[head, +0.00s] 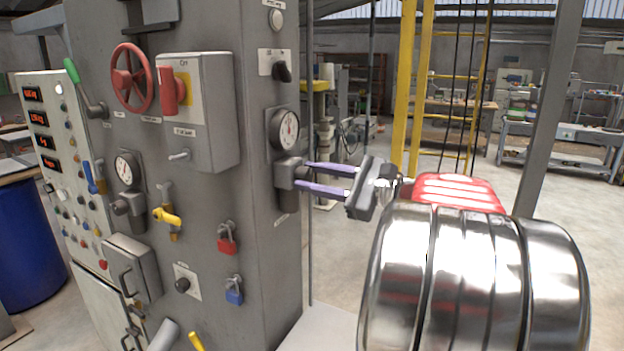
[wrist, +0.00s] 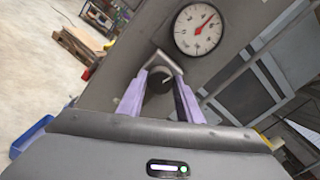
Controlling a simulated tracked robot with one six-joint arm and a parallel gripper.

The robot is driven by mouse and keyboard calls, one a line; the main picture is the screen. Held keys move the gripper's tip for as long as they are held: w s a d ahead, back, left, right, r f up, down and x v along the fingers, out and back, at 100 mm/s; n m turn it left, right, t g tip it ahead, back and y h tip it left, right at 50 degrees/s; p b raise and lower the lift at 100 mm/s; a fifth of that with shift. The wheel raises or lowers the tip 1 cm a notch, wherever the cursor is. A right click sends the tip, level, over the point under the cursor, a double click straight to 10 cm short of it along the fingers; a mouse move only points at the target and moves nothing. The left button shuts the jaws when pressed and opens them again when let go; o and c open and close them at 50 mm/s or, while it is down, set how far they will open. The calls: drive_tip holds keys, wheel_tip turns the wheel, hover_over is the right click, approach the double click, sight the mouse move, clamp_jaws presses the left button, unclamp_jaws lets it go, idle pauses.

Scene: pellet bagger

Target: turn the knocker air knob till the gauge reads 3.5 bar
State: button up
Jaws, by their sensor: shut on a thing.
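My gripper (head: 310,176) has its two purple fingers closed around the dark round knob (wrist: 158,80) of a regulator (head: 287,172) on the column's right face. The wrist view shows the gripper (wrist: 160,84) with one fingertip on each side of the knob. A round white gauge (head: 285,129) with a red needle sits just above the regulator. In the wrist view this gauge (wrist: 197,29) is tilted and its needle points to the upper right; the numbers are too small to read surely. The knob is mostly hidden by the fingers in the head view.
A black selector switch (head: 282,71) is above the gauge. The column's front carries a second gauge (head: 127,168), a red handwheel (head: 132,78), a switch box (head: 197,110), a yellow valve handle (head: 167,216) and padlocks (head: 228,239). Open floor lies to the right, beyond yellow posts (head: 412,90).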

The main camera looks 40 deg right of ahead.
drive_tip(key=shift+f+n, duration=0.1)
drive_tip(key=shift+n, duration=0.2)
drive_tip(key=n, duration=0.3)
drive_tip(key=shift+f+n, duration=0.1)
drive_tip(key=shift+n, duration=2.3)
drive_tip(key=o, duration=1)
drive_tip(key=shift+o, duration=0.2)
drive_tip(key=shift+s, duration=0.1)
drive_tip(key=v, duration=1.3)
drive_tip(key=shift+s+d, duration=0.2)
drive_tip(key=shift+s, duration=0.1)
